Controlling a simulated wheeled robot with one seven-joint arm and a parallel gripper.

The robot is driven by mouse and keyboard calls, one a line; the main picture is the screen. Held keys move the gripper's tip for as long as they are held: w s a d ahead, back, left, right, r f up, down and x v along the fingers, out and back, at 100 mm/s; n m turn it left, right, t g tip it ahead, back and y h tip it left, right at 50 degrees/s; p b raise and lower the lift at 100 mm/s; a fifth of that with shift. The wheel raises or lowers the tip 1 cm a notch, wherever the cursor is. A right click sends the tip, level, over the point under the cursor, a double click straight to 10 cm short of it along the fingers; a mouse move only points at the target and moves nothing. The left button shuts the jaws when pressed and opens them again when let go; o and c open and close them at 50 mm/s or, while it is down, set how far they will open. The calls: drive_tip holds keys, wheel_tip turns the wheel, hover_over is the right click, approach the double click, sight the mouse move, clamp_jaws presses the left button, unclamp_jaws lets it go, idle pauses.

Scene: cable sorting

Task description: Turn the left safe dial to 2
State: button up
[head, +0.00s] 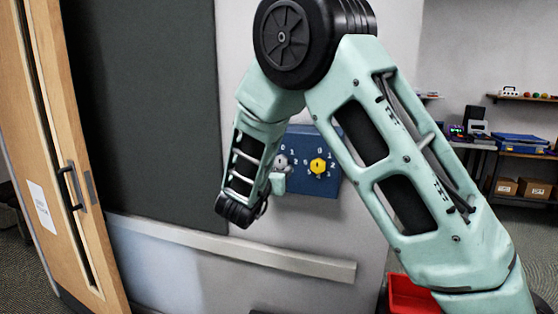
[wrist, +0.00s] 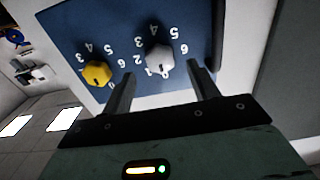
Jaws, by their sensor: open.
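The left safe dial is a grey knob (head: 280,161) on a blue panel (head: 328,187) on the wall. In the wrist view the picture is turned over, and the grey dial (wrist: 159,57) stands right of the yellow dial (wrist: 97,73). White numbers ring both dials. My gripper (wrist: 161,71) is open, with one finger on each side of the grey dial in the picture. I cannot tell whether the fingers touch it. The number the grey dial points at is not clear. In the head view my gripper (head: 277,183) is just below the grey dial, partly hidden by my arm.
A yellow dial (head: 318,166) sits right of the grey one on the same panel. A pale rail (head: 230,248) runs along the wall below. A wooden door (head: 62,150) stands at left. Shelves with boxes (head: 520,187) and a red bin (head: 410,297) are at right.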

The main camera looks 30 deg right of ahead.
sight(280, 164)
drive_tip(key=shift+p+x, duration=0.45)
drive_tip(key=shift+x, duration=1.85)
drive_tip(key=c, duration=1)
drive_tip(key=shift+f+b, duration=0.1)
drive_tip(key=shift+b, duration=0.25)
